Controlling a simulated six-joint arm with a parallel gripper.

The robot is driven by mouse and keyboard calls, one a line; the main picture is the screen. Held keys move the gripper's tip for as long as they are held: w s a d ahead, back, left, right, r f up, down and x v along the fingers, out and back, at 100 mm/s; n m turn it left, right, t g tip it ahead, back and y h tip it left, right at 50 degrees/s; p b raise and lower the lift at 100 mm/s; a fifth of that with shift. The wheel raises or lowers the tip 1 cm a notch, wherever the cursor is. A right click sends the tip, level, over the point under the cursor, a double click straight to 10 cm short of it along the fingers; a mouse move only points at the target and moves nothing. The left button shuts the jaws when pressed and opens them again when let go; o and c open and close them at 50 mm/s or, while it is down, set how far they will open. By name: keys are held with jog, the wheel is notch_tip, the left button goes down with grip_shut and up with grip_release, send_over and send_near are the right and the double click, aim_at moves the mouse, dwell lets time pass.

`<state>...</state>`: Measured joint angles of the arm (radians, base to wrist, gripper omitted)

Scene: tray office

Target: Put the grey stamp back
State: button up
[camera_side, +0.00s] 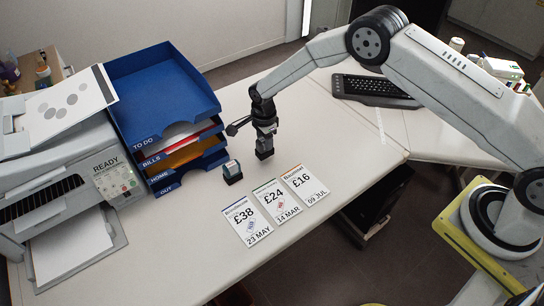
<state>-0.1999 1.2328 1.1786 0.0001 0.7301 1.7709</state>
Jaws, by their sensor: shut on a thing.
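My gripper (264,134) points down over the white desk, to the right of the blue letter trays. It is shut on a small dark grey block, which I take to be the grey stamp (264,153). The stamp looks upright, at or close above the desk; I cannot tell whether it touches. The fingers are too small and dark to separate clearly from it. A small dark box with a pale teal face (232,172) stands on the desk to the left and nearer the camera. A dark piece (236,127) juts out left of my gripper; I cannot tell what it is.
Three bills, £38 (246,220), £24 (277,201) and £16 (304,184), lie in front. Blue stacked trays (165,85) and a printer (105,165) stand left. A keyboard (375,90) lies behind right.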

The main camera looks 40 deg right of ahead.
aim_at(264, 147)
jog(key=shift+w+f, duration=0.1)
jog(key=shift+f, duration=1.55)
jog(key=shift+f, duration=0.1)
jog(key=o, duration=1)
jog(key=shift+f, duration=0.1)
jog(key=shift+r, duration=6.2)
